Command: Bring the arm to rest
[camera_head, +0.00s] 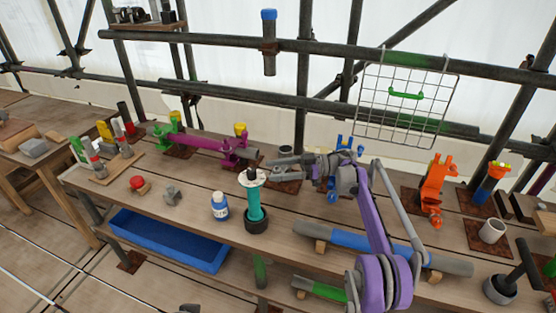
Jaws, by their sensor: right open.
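My right arm (372,215), with purple and grey links, comes up from the lower right and bends left over the bench. Its right gripper (272,170) is open, small in the view, and close to the right of the top of a teal post. The teal post (254,206) stands upright in a dark round base (256,226). A white disc (244,180) with dark spots and a black piece sits on top of it. I cannot tell whether the gripper touches the disc. My left gripper is not in view.
A wooden bench (150,205) holds a white-and-blue bottle (220,208), a red knob (138,184), magenta-green clamps (205,143) and an orange clamp (434,188). A blue-wrapped pipe (350,239) lies in front. A blue tray (165,240) sits below.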

